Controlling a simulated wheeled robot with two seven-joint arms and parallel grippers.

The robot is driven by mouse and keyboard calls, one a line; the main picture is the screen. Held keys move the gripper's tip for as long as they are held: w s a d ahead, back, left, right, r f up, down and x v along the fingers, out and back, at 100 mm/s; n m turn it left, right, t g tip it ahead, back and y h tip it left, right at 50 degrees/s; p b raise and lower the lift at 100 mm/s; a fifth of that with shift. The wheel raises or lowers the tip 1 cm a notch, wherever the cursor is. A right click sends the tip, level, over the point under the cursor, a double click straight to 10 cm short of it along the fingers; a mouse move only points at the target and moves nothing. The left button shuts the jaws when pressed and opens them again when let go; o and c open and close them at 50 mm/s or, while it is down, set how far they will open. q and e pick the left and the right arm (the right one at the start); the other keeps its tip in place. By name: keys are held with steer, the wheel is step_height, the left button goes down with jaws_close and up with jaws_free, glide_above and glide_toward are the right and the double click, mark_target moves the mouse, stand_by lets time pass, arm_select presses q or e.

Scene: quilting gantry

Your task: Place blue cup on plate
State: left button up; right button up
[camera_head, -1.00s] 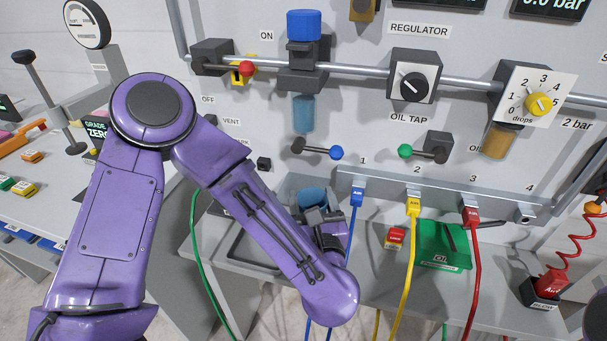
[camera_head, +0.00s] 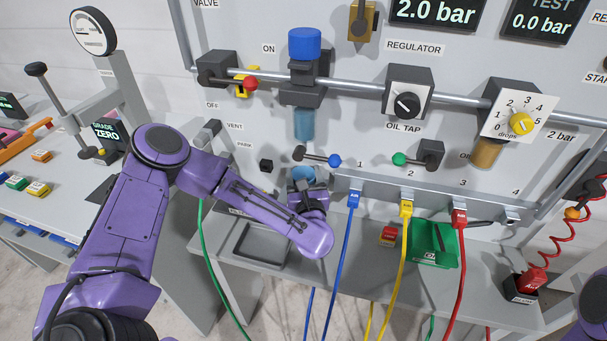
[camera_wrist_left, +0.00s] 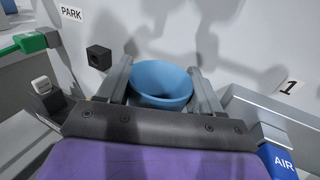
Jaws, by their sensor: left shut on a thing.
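The blue cup (camera_head: 304,172) is between the fingers of my left gripper (camera_head: 305,186), in front of the panel and above the grey bench. My left forearm and wrist hide its lower part in the head view. In the left wrist view, the cup (camera_wrist_left: 162,82) shows its open rim, roughly upright, with a grey finger of my left gripper (camera_wrist_left: 161,88) on each side, shut on it. I cannot make out a plate in either view. My right gripper is not in view; only a purple bit of my right arm shows at the right edge.
A grey tray (camera_head: 262,246) lies on the bench left of the cup. Blue (camera_head: 345,235), yellow (camera_head: 403,250) and red (camera_head: 461,260) hoses hang from the manifold to the right. A green box (camera_head: 432,243) and a small red block (camera_head: 387,235) stand on the bench.

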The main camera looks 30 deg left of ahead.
arm_select(q)
steer(key=shift+f, duration=0.15)
steer(key=o, duration=1.1)
steer(key=shift+o, duration=0.2)
steer(key=shift+r+p, duration=0.3)
steer(key=shift+r, duration=0.1)
steer(key=b+v, duration=0.6)
steer(key=v, duration=0.6)
steer(key=shift+f, duration=0.15)
steer(key=shift+s, duration=0.1)
